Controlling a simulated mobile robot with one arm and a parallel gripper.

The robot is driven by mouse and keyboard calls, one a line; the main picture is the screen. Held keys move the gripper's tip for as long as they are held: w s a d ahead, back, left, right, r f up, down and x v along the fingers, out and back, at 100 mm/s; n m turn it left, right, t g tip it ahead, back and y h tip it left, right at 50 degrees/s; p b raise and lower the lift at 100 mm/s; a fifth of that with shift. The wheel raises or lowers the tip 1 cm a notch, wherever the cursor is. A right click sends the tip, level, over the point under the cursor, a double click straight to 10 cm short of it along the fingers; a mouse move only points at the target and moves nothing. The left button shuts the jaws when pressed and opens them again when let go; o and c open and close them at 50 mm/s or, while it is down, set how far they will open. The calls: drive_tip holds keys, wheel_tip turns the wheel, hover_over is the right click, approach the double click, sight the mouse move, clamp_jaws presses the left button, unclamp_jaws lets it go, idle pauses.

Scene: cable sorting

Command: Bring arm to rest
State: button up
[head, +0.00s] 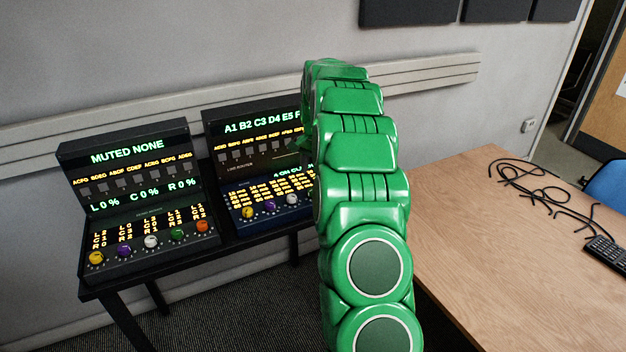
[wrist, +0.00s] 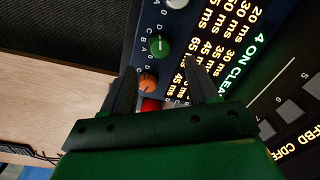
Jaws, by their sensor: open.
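My green arm (head: 365,190) is raised and stretched forward in the head view, up the middle of the picture. It hides the right part of the right console (head: 255,120). My gripper (wrist: 161,65) shows in the wrist view with its two dark fingers apart and nothing held between them. The gripper is over the right console's panel, near a green knob (wrist: 161,45), an orange knob (wrist: 148,82) and a red knob (wrist: 151,104). I cannot tell whether a finger touches the panel. In the head view the gripper is hidden by the arm.
The left console (head: 130,165) stands beside the right one on a black table (head: 97,292) against the wall. A wooden table (head: 480,235) at right holds tangled black cables (head: 535,185) and a keyboard (head: 606,250). A blue chair (head: 607,184) is at the right edge.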

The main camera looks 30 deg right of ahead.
drive_tip(key=shift+r, duration=0.45)
drive_tip(key=s+a+r+n, duration=0.2)
drive_tip(key=s+a+r, duration=0.2)
drive_tip(key=s+a, duration=0.25)
drive_tip(key=s+a+r+n+g, duration=0.1)
drive_tip(key=s+a+r+n, duration=0.15)
drive_tip(key=s+a, duration=0.35)
drive_tip(key=s+a+r+n, duration=0.2)
drive_tip(key=s+a+r, duration=0.25)
drive_tip(key=s, duration=0.35)
drive_tip(key=s+a+f+n, duration=0.1)
drive_tip(key=s+a+n, duration=0.2)
drive_tip(key=s, duration=1.3)
drive_tip(key=s+a+f+n+g, duration=0.1)
drive_tip(key=s+a+n, duration=0.2)
drive_tip(key=s, duration=1.2)
drive_tip(key=shift+s+a+f, duration=0.35)
drive_tip(key=shift+a, duration=0.65)
drive_tip(key=shift+w, duration=0.15)
